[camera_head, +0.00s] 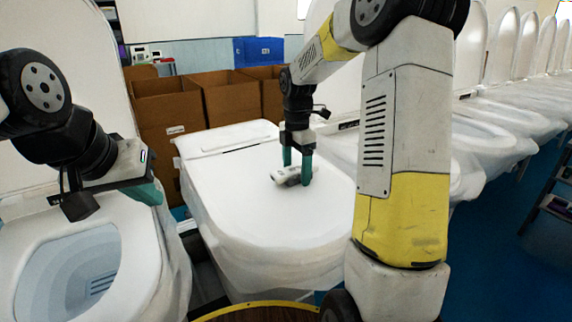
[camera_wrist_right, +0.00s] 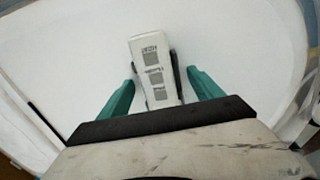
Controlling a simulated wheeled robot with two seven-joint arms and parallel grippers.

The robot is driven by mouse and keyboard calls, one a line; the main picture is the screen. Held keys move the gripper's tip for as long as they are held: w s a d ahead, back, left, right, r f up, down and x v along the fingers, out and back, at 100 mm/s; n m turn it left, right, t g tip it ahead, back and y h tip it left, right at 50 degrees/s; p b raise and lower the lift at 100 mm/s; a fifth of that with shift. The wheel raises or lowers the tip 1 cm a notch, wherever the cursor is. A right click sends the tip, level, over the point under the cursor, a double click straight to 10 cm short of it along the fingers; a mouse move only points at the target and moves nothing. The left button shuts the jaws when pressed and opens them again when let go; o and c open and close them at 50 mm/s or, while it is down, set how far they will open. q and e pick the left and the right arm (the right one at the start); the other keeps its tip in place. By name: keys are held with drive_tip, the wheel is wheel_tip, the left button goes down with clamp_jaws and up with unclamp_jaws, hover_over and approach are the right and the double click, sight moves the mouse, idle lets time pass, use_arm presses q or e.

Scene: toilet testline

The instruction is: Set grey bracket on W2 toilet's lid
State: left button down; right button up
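The closed white lid (camera_head: 245,190) of the middle toilet is in the head view; I cannot read a W2 mark on it. The grey bracket (camera_head: 287,176), light-coloured with dark side parts, appears to lie on this lid. In the right wrist view the bracket (camera_wrist_right: 155,68) shows printed labels on its upper face. My right gripper (camera_head: 297,175) is above the lid, its green fingers on either side of the bracket, with gaps beside it in the wrist view (camera_wrist_right: 161,80). My left gripper (camera_head: 112,195) hangs over the left toilet; its fingertips are unclear.
The left toilet (camera_head: 145,262) has an open bowl. Cardboard boxes (camera_head: 168,110) and a blue bin (camera_head: 258,51) stand behind the middle toilet. A row of toilets with raised lids (camera_head: 502,48) runs along the right. My right arm hides part of the middle toilet's right side.

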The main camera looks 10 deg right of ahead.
wheel_tip(320, 180, up, 12)
drive_tip(key=s+r+m+t, duration=0.2)
drive_tip(key=s+r+m, duration=0.1)
drive_tip(key=s+m, duration=0.3)
drive_tip(key=s+a+f+m+t+y, duration=0.1)
drive_tip(key=s+m+t, duration=0.1)
drive_tip(key=s+m, duration=0.5)
drive_tip(key=s+a+f+m+t+y, duration=0.1)
drive_tip(key=s+m+t, duration=0.1)
drive_tip(key=s+m, duration=0.6)
drive_tip(key=s, duration=0.2)
drive_tip(key=shift+s+a+f, duration=0.2)
drive_tip(key=shift+s+f, duration=0.15)
drive_tip(key=shift+s, duration=0.05)
